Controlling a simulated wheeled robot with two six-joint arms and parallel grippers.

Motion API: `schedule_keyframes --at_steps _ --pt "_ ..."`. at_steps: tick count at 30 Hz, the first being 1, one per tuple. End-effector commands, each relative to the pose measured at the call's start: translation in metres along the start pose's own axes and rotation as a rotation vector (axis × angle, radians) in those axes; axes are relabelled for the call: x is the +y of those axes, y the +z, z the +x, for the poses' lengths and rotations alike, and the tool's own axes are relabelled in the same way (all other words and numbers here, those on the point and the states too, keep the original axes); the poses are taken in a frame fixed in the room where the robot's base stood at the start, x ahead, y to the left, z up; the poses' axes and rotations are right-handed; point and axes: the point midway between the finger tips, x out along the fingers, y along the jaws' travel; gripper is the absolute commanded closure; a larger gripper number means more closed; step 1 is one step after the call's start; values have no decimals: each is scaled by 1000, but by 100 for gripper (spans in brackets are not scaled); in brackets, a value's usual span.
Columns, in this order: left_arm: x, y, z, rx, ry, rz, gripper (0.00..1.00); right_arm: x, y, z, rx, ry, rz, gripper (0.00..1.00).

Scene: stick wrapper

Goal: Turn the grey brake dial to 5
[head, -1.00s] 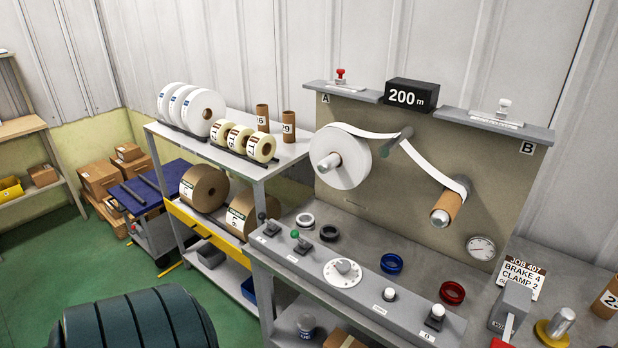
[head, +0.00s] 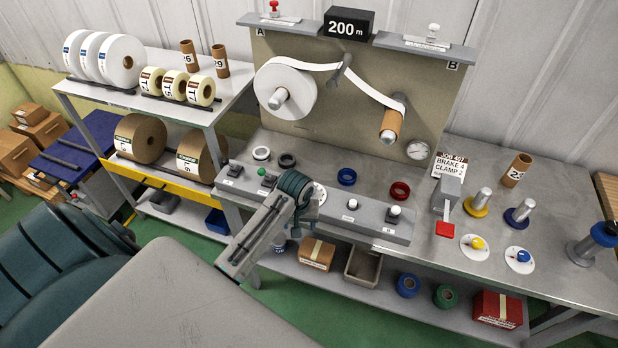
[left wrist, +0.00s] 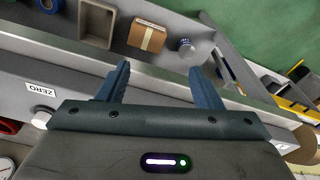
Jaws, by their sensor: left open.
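The grey brake dial (head: 320,192) on the sloping front panel (head: 334,207) is mostly hidden behind my left gripper. Only part of its white scale disc shows, so I cannot read its setting. My left gripper (head: 303,212) is over the panel at the dial, in front of it in the head view. In the left wrist view its two fingers (left wrist: 160,80) are apart, with nothing held between them. The dial does not show in that view. A job card (head: 450,165) behind the panel reads BRAKE 4, CLAMP 2. My right gripper is out of view.
A blue ring (head: 347,177) and a red ring (head: 400,190) lie behind. Yellow (head: 477,243) and blue (head: 523,256) dials are further right. A lower shelf holds a carton (head: 316,253).

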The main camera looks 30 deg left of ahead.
Motion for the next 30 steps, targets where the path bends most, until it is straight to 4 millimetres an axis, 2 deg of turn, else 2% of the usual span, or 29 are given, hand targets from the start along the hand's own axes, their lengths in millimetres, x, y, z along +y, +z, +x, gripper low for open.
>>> schedule_keyframes --at_steps 1,3,7,12,18,23,29,30 --pt "4 -14 -20 0 1 -28 41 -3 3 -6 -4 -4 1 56" --pt "7 -28 -35 -13 -3 -70 41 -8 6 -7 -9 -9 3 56" --pt "12 -55 -58 -38 -9 -155 41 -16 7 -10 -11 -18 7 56" --pt "18 -93 -94 -71 -18 -273 41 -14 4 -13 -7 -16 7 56" --pt "21 -122 -129 -104 -29 -379 41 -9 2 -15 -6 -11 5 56" --pt "21 -125 -126 -114 -33 -401 41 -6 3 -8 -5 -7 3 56" --pt "21 -122 -100 -113 -33 -399 41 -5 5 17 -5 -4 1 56" --pt "21 -121 -99 -116 -34 -400 41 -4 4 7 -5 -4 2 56"
